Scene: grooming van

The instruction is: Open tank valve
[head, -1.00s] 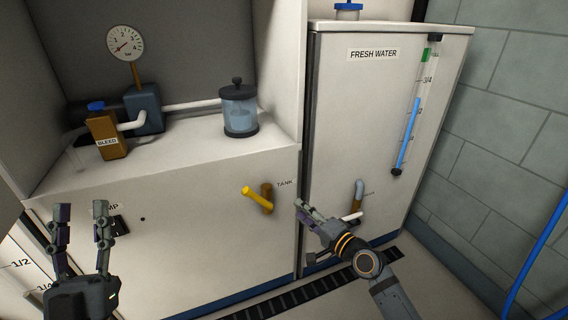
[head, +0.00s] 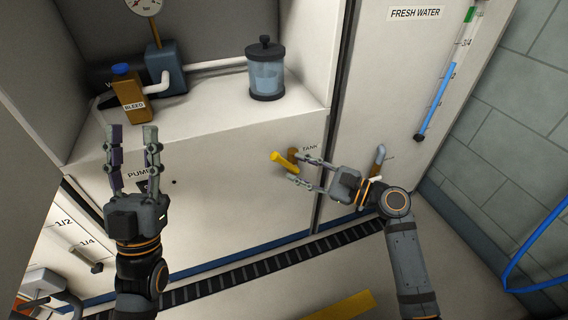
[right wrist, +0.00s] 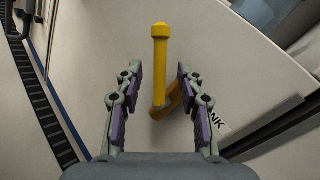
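The yellow tank valve handle (head: 283,163) sticks out from the white cabinet front beside the TANK label (head: 310,147). My right gripper (head: 299,170) is open, with its fingertips close to the valve from the right. In the right wrist view the handle (right wrist: 160,62) stands upright between the two open fingers (right wrist: 159,72), with a gap on both sides. My left gripper (head: 132,132) is open and empty, raised in front of the cabinet near the PUMP label.
A brown bleed bottle (head: 128,96) and a clear filter jar (head: 265,72) stand on the cabinet ledge above. The fresh water tank (head: 375,90) is to the right, with a grey tap (head: 379,155). A black floor grate (head: 250,266) runs along the base.

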